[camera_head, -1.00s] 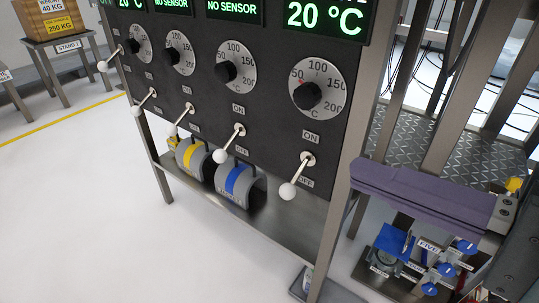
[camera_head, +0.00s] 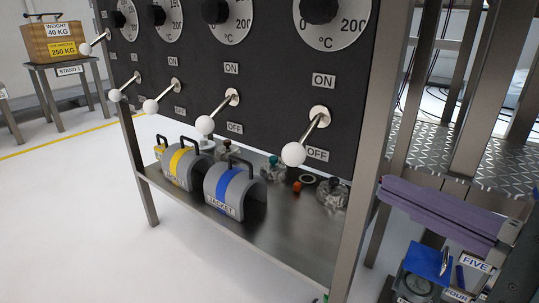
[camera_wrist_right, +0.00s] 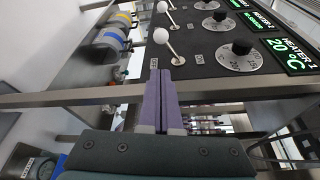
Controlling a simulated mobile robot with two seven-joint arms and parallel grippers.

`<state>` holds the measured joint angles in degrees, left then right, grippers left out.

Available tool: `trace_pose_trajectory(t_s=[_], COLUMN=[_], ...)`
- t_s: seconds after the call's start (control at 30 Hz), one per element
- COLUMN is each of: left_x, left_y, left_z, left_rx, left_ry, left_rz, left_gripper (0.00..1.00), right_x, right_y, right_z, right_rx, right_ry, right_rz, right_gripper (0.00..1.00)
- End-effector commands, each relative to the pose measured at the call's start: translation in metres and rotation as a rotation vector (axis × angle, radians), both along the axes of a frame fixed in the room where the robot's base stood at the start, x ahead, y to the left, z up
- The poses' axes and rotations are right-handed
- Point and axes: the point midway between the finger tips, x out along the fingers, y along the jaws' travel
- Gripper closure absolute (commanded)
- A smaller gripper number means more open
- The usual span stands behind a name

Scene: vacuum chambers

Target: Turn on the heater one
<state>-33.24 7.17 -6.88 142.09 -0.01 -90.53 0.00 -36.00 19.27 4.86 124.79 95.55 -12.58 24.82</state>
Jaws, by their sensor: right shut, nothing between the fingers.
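The heater panel (camera_head: 270,110) is black, with a row of white-knobbed levers. The rightmost lever (camera_head: 293,154) in the head view slants down toward its OFF label. In the right wrist view, this lever (camera_wrist_right: 161,36) and its dial (camera_wrist_right: 240,56) stand nearest the green HEATER 1 display (camera_wrist_right: 292,55), which reads 20 °C. My right gripper (camera_head: 385,191) has purple fingers, shut and empty, to the right of the lever beyond the panel's metal post. In the right wrist view its fingers (camera_wrist_right: 160,73) point toward the panel, apart from the lever. My left gripper is not in view.
A metal post (camera_head: 365,160) stands between my gripper and the levers. A lower shelf (camera_head: 270,225) holds grey jackets (camera_head: 238,190) and small items. Blue-topped parts (camera_head: 425,262) sit below my right gripper. A stand with a wooden weight box (camera_head: 50,42) is far left.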

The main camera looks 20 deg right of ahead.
Motion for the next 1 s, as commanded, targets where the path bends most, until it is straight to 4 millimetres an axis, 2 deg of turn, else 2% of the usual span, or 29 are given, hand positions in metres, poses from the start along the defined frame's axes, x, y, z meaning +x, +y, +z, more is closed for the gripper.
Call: trace_pose_trajectory(t_s=[0.23, 0.5, 0.7, 0.83, 1.0], left_x=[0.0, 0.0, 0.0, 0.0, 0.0], left_y=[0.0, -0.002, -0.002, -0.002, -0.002], left_z=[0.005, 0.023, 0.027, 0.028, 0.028], left_rx=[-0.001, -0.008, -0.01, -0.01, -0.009], left_ry=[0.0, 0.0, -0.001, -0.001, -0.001], left_rz=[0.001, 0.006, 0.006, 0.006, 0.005], left_gripper=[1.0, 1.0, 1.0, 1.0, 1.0], right_x=[0.007, 0.048, 0.078, 0.089, 0.094], right_y=[0.003, 0.017, 0.028, 0.032, 0.034], right_z=[0.002, 0.001, -0.004, -0.006, -0.007], right_rx=[0.002, 0.001, 0.0, 0.0, -0.001], right_ry=[-0.002, -0.003, -0.002, -0.001, 0.0], right_rz=[0.0, 0.001, 0.001, 0.001, 0.002], right_gripper=[1.0, 1.0, 1.0, 1.0, 1.0])
